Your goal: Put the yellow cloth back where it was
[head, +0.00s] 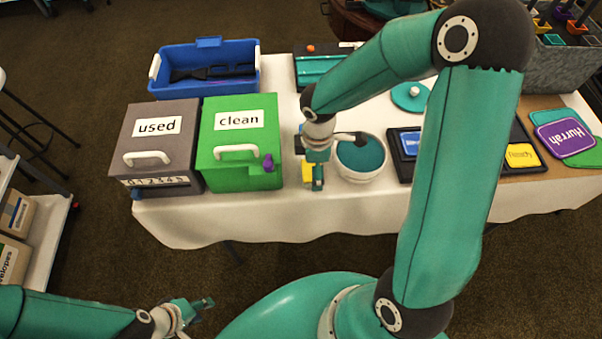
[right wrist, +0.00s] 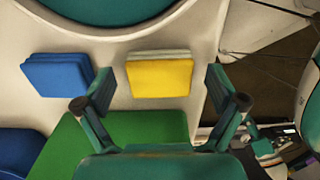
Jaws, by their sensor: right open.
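The yellow cloth (right wrist: 160,77) is a folded square on the white-covered table, with a paler edge showing along one side. In the head view the yellow cloth (head: 307,172) shows near the front edge, between the green box and the white bowl, partly hidden by my right gripper. My right gripper (head: 317,174) is open over it. In the right wrist view the two fingers of my right gripper (right wrist: 160,90) stand apart on either side of the cloth, with a gap each side. My left gripper (head: 203,308) is low at the lower left, empty, its fingertips apart.
The green "clean" box (head: 232,116) and grey "used" box (head: 152,160) stand left; the blue bin (head: 235,54) is behind. The white bowl (head: 361,176) is close right. A folded blue cloth (right wrist: 58,75) lies beside the yellow one. Trays and signs lie farther right.

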